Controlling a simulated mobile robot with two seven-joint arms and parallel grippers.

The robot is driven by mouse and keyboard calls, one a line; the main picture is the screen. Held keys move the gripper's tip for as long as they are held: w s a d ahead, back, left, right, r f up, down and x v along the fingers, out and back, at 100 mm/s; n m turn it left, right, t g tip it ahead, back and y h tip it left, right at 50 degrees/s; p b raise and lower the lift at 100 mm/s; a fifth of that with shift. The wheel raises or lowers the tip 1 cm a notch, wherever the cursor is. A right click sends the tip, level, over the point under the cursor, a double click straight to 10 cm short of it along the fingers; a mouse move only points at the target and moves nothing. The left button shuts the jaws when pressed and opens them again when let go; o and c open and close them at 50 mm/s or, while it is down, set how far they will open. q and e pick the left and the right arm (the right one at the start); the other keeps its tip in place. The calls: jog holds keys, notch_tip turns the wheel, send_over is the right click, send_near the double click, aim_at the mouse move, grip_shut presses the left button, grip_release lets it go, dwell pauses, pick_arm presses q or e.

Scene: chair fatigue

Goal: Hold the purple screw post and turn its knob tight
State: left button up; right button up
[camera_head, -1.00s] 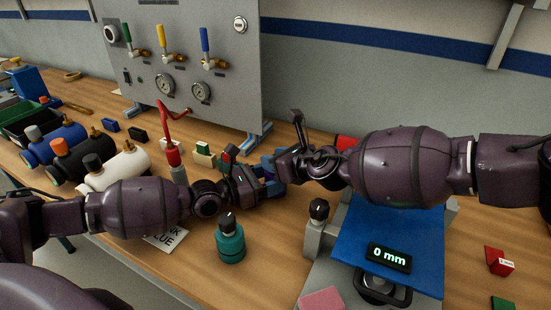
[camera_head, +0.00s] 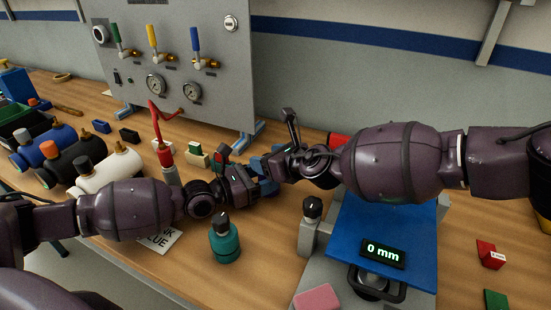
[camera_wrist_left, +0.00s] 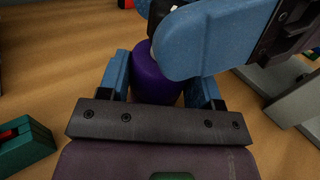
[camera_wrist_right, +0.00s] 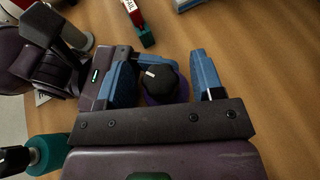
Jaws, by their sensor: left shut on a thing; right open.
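The purple screw post (camera_wrist_left: 154,80) stands on the wooden table between the blue fingers of my left gripper (camera_wrist_left: 165,88), which is shut on its body. In the right wrist view the post (camera_wrist_right: 178,97) shows purple around its black knob (camera_wrist_right: 157,82), which has a white pointer mark. My right gripper (camera_wrist_right: 168,75) is open, its blue fingers on either side of the knob with a gap at the right finger. In the head view, my left gripper (camera_head: 250,178) and right gripper (camera_head: 275,163) meet and hide the post.
A teal screw post (camera_head: 224,243) stands in front of my left arm. Several cylinders (camera_head: 110,165) lie at the left. A gauge panel (camera_head: 175,60) stands behind.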

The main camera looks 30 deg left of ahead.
jog(key=v, duration=1.2)
jog(key=shift+w+n+g, duration=2.2)
jog(key=shift+g, duration=0.4)
jog(key=shift+y, duration=0.3)
jog(key=x, duration=1.1)
jog(key=shift+s+a+f, duration=0.1)
jog(key=shift+a+f, duration=0.05)
jog(key=shift+c, duration=0.4)
